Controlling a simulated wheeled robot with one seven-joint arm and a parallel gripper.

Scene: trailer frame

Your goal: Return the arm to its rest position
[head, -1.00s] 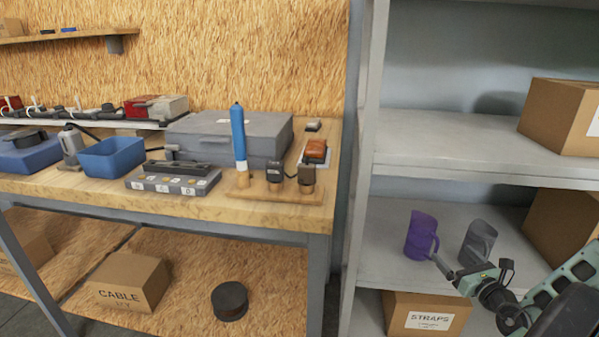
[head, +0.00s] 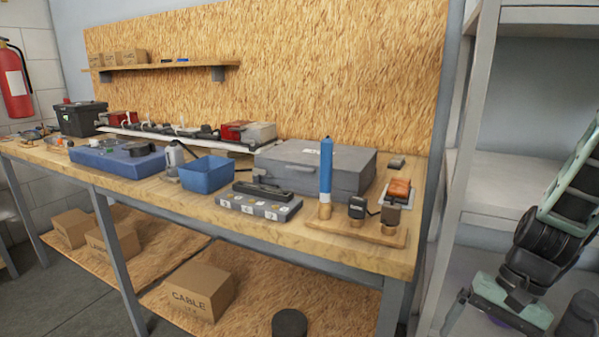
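My arm (head: 575,200) comes down along the right edge of the head view, bent at a dark joint. My gripper (head: 462,315) is at the bottom right, in front of the grey shelving. Its green and grey body shows, but its fingertips are partly cut off by the lower edge, so I cannot tell whether it is open or shut. No held thing is clearly visible. A dark grey rounded shape (head: 578,318) stands beside the gripper; I cannot tell what it is.
A wooden workbench (head: 190,208) fills the middle, with a grey case (head: 315,170), blue bin (head: 205,174) and blue-and-white cylinder (head: 326,170) on it. A shelf post (head: 455,190) stands between bench and arm. Grey floor (head: 75,285) shows at lower left.

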